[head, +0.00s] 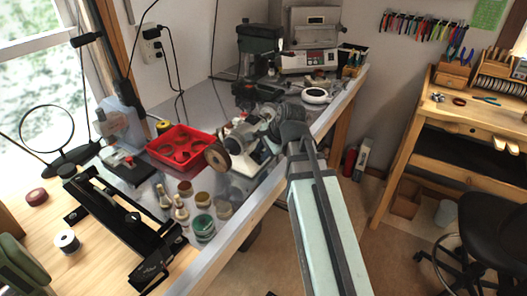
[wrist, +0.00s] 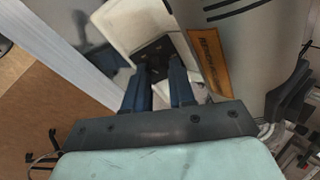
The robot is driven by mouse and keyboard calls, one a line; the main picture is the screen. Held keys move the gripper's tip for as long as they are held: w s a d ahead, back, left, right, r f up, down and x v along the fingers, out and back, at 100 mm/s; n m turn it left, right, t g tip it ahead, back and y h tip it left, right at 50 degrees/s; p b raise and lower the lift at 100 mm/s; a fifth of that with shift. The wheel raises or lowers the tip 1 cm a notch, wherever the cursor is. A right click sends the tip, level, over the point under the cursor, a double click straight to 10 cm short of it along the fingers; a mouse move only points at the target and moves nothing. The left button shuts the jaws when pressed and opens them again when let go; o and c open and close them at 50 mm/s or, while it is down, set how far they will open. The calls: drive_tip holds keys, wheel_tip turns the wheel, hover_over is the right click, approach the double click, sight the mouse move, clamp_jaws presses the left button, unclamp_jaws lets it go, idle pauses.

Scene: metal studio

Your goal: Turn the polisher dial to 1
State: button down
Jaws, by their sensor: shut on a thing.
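The polisher (head: 241,137) stands on the metal bench in the head view, pale-bodied with a brown wheel (head: 217,158) on its near left side. My gripper (head: 268,116) reaches to its far right side. In the wrist view, the two dark blue fingers of my gripper (wrist: 160,70) point at a cream panel (wrist: 125,22) of the polisher. The fingers are shut on a small dark part between their tips, which I take to be the dial (wrist: 153,50). Its markings and pointer cannot be read. In the head view the dial is hidden behind my gripper.
An orange label (wrist: 209,62) is on the grey rounded body beside the fingers. A red tray (head: 181,148) and several jars (head: 203,226) stand left of and nearer than the polisher. A white round dish (head: 316,96) lies beyond my gripper. The bench edge (head: 235,236) runs close by.

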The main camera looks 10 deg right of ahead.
drive_tip(key=c, duration=1)
unclamp_jaws()
drive_tip(key=shift+o, duration=0.2)
drive_tip(key=shift+w+r, duration=0.1)
